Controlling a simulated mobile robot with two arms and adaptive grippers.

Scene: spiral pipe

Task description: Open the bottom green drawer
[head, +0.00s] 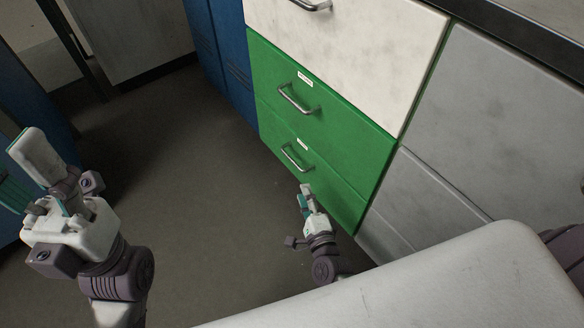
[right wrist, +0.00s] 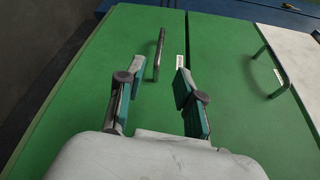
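The bottom green drawer (head: 325,185) is the lower of two green fronts and looks shut. Its metal bar handle (head: 297,158) also shows in the right wrist view (right wrist: 159,54). My right gripper (head: 306,190) is just below this handle in the head view. I see no contact. My left gripper (head: 24,168) is at the far left, away from the drawers, with its fingers apart and nothing between them.
The upper green drawer (head: 345,110) has its own handle (head: 297,98). A white drawer (head: 360,45) is above it. Grey cabinet fronts (head: 480,120) stand to the right and blue cabinets (head: 225,50) to the left. The dark floor (head: 200,190) in front is clear.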

